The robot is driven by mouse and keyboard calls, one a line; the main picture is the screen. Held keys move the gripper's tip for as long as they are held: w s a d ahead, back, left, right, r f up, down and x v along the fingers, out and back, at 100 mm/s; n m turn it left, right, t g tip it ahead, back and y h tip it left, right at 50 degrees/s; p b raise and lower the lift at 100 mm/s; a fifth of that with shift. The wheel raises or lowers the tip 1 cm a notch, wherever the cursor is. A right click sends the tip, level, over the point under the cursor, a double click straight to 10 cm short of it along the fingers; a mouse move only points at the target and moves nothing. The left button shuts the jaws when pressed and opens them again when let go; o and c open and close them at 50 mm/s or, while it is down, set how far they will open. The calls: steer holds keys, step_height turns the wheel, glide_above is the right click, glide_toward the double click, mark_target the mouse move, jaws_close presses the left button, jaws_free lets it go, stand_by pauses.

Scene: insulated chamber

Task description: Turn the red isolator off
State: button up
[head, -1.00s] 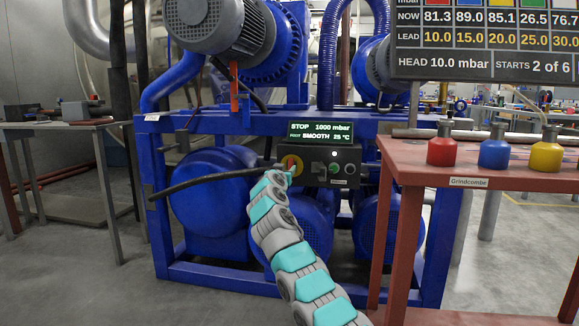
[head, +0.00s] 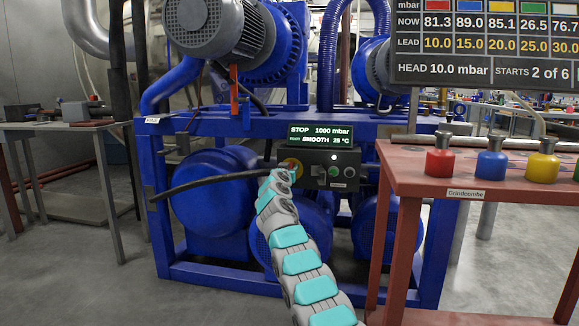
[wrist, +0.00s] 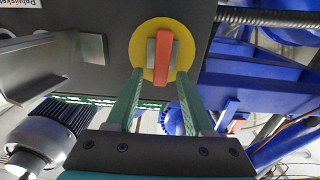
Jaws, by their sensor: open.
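The red isolator is a red bar handle (wrist: 163,58) on a round yellow plate (wrist: 141,50), fixed to a dark control box. In the wrist view the handle runs nearly upright, slightly tilted. My gripper (wrist: 160,77) is open, with one green finger on each side of the handle's lower end; gaps show between fingers and handle. Whether the tips touch the plate I cannot tell. In the head view the yellow and red of the isolator (head: 293,164) show just above my gripper, which partly hides it.
The control box (head: 345,183) sits on a blue pump frame (head: 217,281), below a display (head: 320,134) reading STOP 1000 mbar. A black hose (head: 205,180) runs left of my gripper. A red bench (head: 420,175) with coloured weights stands close on the right.

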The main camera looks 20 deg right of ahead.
steer(key=shift+w, duration=0.15)
jaws_close()
stand_by(0.5)
